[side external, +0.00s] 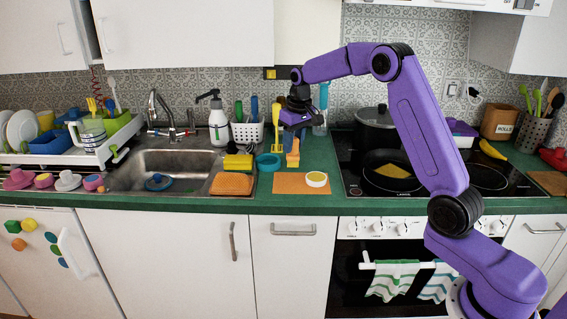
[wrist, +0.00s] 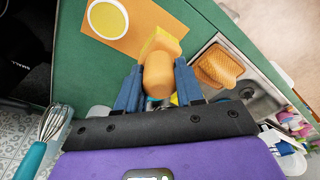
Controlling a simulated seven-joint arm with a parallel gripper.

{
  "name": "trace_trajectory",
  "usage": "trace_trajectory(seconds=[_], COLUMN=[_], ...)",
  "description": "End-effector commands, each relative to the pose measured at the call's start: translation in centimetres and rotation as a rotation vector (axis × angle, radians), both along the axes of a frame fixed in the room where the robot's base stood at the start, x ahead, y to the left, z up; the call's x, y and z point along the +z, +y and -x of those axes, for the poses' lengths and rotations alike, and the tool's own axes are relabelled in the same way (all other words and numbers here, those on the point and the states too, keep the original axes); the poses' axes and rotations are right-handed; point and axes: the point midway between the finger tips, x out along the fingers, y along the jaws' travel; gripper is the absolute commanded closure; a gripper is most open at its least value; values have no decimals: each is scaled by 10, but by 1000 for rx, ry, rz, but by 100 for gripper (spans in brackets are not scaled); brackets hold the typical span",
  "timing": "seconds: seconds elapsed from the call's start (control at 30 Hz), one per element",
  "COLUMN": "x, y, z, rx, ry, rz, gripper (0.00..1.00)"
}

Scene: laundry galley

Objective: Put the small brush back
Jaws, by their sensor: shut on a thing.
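The small brush (side external: 293,156) is orange with a rounded handle. In the wrist view the brush (wrist: 158,76) sits between the two blue fingers, with a yellow part beyond the handle. My gripper (side external: 292,138) is shut on it and holds it upright above the counter, right of the sink; whether its lower end touches the counter is unclear. A teal ring-shaped holder (side external: 268,161) stands just left of the brush. A white basket (side external: 247,132) with several long-handled tools stands behind it.
An orange mat (side external: 286,185) with a round white-and-yellow dish (side external: 317,180) lies in front. A yellow-and-black item (side external: 238,162) and an orange sponge (side external: 232,184) are at the sink's right edge. A teal-handled whisk (wrist: 50,130) is close by. The hob with a pan (side external: 393,172) is right.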

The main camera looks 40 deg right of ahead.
Motion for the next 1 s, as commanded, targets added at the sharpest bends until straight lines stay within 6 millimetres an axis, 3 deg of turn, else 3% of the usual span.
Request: trace_trajectory(seconds=[0.13, 0.33, 0.63, 0.87, 1.0], x=[-26, -47, -60, -89, -90], y=[-3, -6, -7, -7, -7], z=[-20, -39, -49, -49, -50], rx=[-1, -1, -1, -1, -1], ry=[4, 1, 1, 3, -1], rz=[0, 0, 0, 0, 0], gripper=[100, 100, 100, 100, 100])
